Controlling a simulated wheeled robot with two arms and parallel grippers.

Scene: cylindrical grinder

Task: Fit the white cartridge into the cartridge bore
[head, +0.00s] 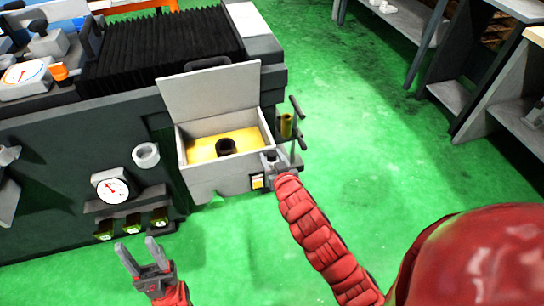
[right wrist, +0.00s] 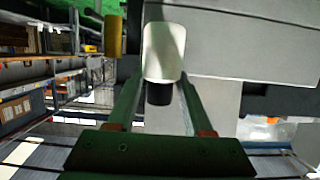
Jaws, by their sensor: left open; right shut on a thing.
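The white cartridge (right wrist: 163,50), a pale cylinder with a black end, is between the fingers of my right gripper (right wrist: 161,85) in the right wrist view. In the head view my right gripper (head: 270,163) is at the right front corner of the open grey box, and the cartridge is hard to make out there. A dark round collar with an opening (head: 226,146) stands on the box's yellow floor. A pale ring (head: 146,155) sits on the machine's front. I cannot tell which is the cartridge bore. My left gripper (head: 140,255) is open and empty, low in front of the machine.
The grey box (head: 212,181) has its lid (head: 208,90) raised at the back. A yellow cylinder (head: 286,125) and dark bars stand close to its right side. The green floor to the right is clear.

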